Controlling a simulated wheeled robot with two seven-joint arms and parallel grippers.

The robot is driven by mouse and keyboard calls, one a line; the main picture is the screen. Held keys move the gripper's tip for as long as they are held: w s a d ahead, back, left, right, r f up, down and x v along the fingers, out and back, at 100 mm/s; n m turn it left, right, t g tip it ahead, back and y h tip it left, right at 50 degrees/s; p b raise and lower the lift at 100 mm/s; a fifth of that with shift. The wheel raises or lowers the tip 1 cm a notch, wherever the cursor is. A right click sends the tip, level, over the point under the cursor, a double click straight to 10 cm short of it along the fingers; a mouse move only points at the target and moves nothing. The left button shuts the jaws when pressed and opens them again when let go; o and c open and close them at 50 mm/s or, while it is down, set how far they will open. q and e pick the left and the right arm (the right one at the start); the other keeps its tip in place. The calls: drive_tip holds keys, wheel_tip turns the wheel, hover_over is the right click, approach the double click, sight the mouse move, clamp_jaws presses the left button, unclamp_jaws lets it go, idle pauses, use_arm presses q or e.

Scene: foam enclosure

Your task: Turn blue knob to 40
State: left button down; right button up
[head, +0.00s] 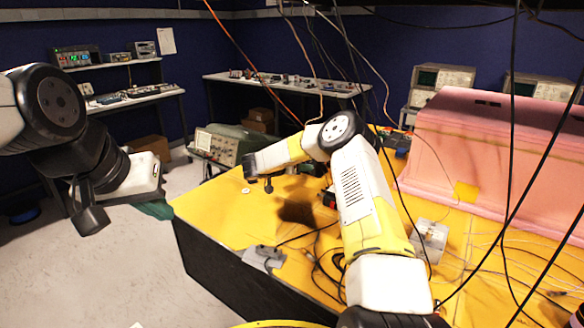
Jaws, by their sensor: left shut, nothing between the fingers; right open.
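I cannot make out a blue knob or any dial numbers in the head view. My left gripper (91,218) hangs at the left, over the floor and short of the yellow table's left corner. It is shut and empty. My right gripper (267,184) is above the left part of the yellow table (215,212), pointing down, open, with nothing seen in it. Its fingers are small and partly hidden by the arm. A red and black device (330,197) sits partly hidden behind my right arm.
A grey metal box (431,238) and loose cables lie on the table's right half. A pink foam block (500,150) stands behind. A grey bracket (264,258) lies near the front edge. Cables hang at the right. An oscilloscope (216,147) stands beyond the table.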

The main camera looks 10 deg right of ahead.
clamp_jaws()
idle(0.3)
drive_tip(key=shift+s+d+r+m+t+y, duration=0.1)
drive_tip(key=shift+m+t+y, duration=0.4)
drive_tip(key=shift+m, duration=0.5)
drive_tip(key=shift+s+d+m+t+y, duration=0.1)
drive_tip(key=shift+m+t+y, duration=0.55)
drive_tip(key=shift+m, duration=0.55)
